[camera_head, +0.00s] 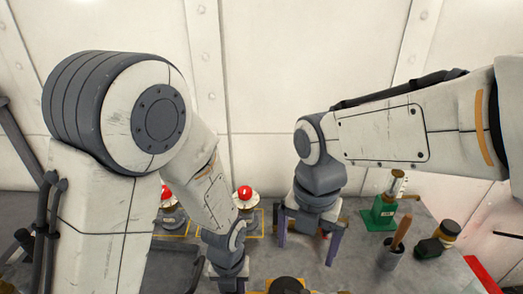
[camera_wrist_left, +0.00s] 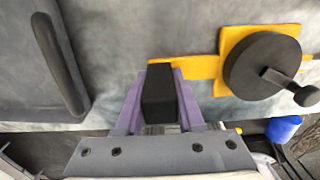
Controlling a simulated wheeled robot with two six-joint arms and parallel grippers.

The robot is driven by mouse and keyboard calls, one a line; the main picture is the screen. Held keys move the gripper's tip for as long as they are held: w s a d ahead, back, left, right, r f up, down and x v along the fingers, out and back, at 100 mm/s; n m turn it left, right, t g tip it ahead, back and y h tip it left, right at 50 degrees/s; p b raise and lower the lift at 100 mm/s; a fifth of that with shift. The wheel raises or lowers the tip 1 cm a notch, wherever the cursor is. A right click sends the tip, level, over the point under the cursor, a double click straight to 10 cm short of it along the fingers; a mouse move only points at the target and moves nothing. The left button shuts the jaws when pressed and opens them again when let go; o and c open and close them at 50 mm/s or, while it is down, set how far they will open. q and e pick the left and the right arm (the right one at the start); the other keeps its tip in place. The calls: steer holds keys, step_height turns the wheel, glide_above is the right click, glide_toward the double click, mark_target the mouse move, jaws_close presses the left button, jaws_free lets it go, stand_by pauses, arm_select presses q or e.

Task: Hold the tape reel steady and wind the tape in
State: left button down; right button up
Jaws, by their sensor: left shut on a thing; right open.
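The tape reel shows in the left wrist view as a yellow frame with a round black drum (camera_wrist_left: 262,62) and a crank ending in a dark knob (camera_wrist_left: 307,96). A yellow bar joins it to a black grip block (camera_wrist_left: 158,92). My left gripper (camera_wrist_left: 158,105) has its purple fingers shut on this block. In the head view the reel's dark top (camera_head: 288,285) and some yellow show at the bottom edge, partly cut off. My right gripper (camera_head: 309,240) is open above the bench, behind the reel, with its fingers pointing down and apart from the crank.
Two red-topped devices (camera_head: 245,193) stand behind my left arm. A blue thing (camera_wrist_left: 283,129) lies near the reel in the left wrist view.

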mark_target(305, 293)
steer(key=shift+d+f, duration=0.1)
steer(key=shift+f, duration=0.1)
steer(key=c, duration=0.6)
steer(key=s+f+g, duration=0.1)
steer(key=s+f+m+g+y, duration=0.1)
steer(key=f, duration=0.1)
steer(key=shift+s+d+f+g+y, duration=0.1)
steer(key=shift+d+f+g+y, duration=0.1)
steer(key=shift+g+y, duration=0.15)
jaws_close()
steer(key=shift+m+g+y, duration=0.25)
steer(key=shift+m+g, duration=0.1)
steer(key=shift+m, duration=0.05)
steer(key=x, duration=1.1)
steer(key=shift+s, duration=0.25)
steer(key=shift+w+d+f, duration=0.1)
steer(key=shift+w+d, duration=0.25)
steer(key=shift+w, duration=0.25)
steer(key=shift+w+d, duration=0.4)
steer(key=shift+w, duration=0.25)
steer(key=shift+w+d+f, duration=0.1)
steer(key=shift+w+d, duration=0.25)
steer(key=shift+w, duration=0.2)
steer(key=shift+w+d+n, duration=0.3)
steer(key=shift+n, duration=0.5)
